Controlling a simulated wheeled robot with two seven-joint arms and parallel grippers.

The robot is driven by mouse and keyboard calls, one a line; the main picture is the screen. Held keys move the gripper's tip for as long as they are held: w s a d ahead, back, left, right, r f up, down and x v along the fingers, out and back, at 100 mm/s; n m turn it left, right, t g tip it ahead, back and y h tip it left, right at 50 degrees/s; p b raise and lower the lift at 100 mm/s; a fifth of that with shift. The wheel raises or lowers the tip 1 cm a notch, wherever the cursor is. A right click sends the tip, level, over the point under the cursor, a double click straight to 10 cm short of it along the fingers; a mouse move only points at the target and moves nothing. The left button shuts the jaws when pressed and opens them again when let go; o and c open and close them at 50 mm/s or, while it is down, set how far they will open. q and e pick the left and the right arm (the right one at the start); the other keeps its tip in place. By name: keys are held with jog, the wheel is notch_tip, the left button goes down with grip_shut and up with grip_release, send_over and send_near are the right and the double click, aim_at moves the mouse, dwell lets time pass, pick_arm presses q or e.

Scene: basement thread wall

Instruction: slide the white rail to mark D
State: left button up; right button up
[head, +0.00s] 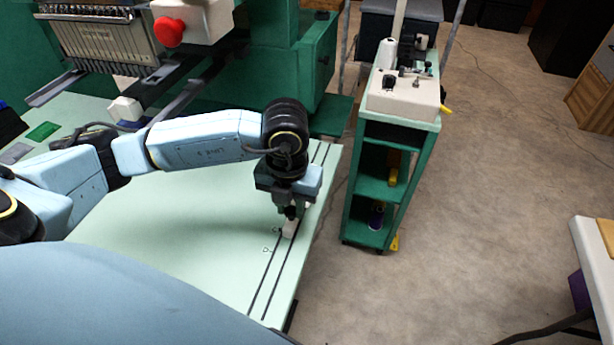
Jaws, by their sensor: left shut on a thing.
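The white rail (288,229) is a small pale block on the dark slotted track (264,289) near the right edge of the pale green table. My left gripper (290,213) points down onto it from above and is shut on it; the fingers hide part of it. Small marks (267,250) show on the tabletop just left of the track, too small to read, so I cannot tell which is mark D. My right gripper is not in view.
A green embroidery machine with a red button (169,31) stands behind. A green shelf cart (385,175) stands right of the table, with floor between. Another table (592,255) is at far right.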

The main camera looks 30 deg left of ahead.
pick_arm(q)
jog(key=shift+s+d+p, duration=0.15)
jog(key=shift+s+d, duration=0.05)
jog(key=shift+s, duration=0.6)
jog(key=shift+s+d+p, duration=0.15)
jog(key=shift+s+d, duration=0.05)
jog(key=shift+s, duration=0.75)
jog(key=shift+s+d, duration=0.2)
jog(key=shift+s, duration=0.45)
jog(key=o, duration=0.9)
jog(key=shift+r, duration=0.1)
jog(key=shift+r+p, duration=2.45)
jog(key=shift+r, duration=0.5)
